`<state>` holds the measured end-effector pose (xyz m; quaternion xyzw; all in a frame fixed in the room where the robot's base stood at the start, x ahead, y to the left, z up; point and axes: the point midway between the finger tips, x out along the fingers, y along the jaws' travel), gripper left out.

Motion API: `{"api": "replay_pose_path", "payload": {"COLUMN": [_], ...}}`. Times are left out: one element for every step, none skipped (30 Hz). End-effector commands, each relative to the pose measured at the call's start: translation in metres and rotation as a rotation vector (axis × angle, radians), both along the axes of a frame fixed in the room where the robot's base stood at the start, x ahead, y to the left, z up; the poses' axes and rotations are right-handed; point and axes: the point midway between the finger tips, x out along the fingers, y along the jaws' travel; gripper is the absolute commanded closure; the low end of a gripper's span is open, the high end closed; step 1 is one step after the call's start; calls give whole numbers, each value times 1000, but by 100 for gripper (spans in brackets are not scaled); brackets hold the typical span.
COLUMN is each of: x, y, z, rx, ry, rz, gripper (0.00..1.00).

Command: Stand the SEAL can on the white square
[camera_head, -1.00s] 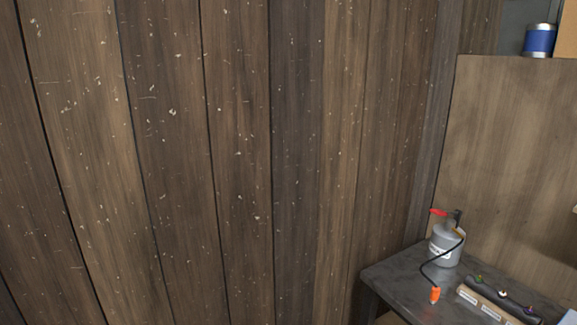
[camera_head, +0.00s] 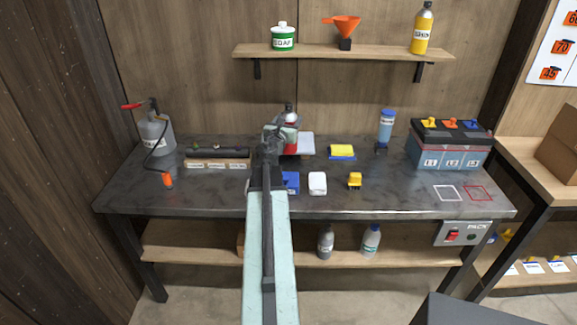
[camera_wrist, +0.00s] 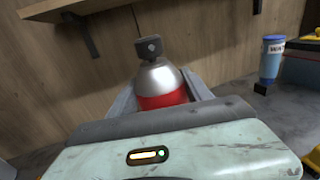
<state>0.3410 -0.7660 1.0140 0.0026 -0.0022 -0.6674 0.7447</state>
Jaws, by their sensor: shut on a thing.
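My gripper (camera_head: 280,133) is in the middle of the head view, over the back of the bench. It is shut on a red can with a silver shoulder and a dark cap (camera_wrist: 162,82), which stands upright between the fingers in the wrist view. The can's red side and top (camera_head: 291,118) show partly behind the gripper in the head view. Its label is hidden, so I cannot read whether it says SEAL. I cannot tell whether its base touches the bench. The white square (camera_head: 436,193) is an empty outline at the bench's front right.
A red outlined square (camera_head: 489,195) lies right of the white one. A battery (camera_head: 449,160) stands behind both. A blue bottle (camera_head: 386,126), yellow block (camera_head: 342,151), white item (camera_head: 317,183) and yellow item (camera_head: 355,180) stand between. A wall shelf (camera_head: 345,54) hangs above.

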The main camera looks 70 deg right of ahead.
Motion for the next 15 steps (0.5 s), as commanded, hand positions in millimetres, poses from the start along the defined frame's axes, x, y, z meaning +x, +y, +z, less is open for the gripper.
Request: {"api": "replay_pose_path", "payload": {"x": [0,0,0,0,0,0,0,0,0,0,0,0,0,0,0], "y": [0,0,0,0,0,0,0,0,0,0,0,0,0,0,0], "z": [-7,-12,-20,-26,-33,-43,-49,-55,-61,-63,-64,-63,-62,-61,-62], "rx": [0,0,0,0,0,0,0,0,0,0,0,0,0,0,0], "ry": [0,0,0,0,0,0,0,0,0,1,1,1,1,1,1], "rz": [0,0,0,0,0,0,0,0,0,0,0,0,0,0,1], "gripper": [100,100,100,100,100,100,100,100,100,100,100,100,100,100,100]}}
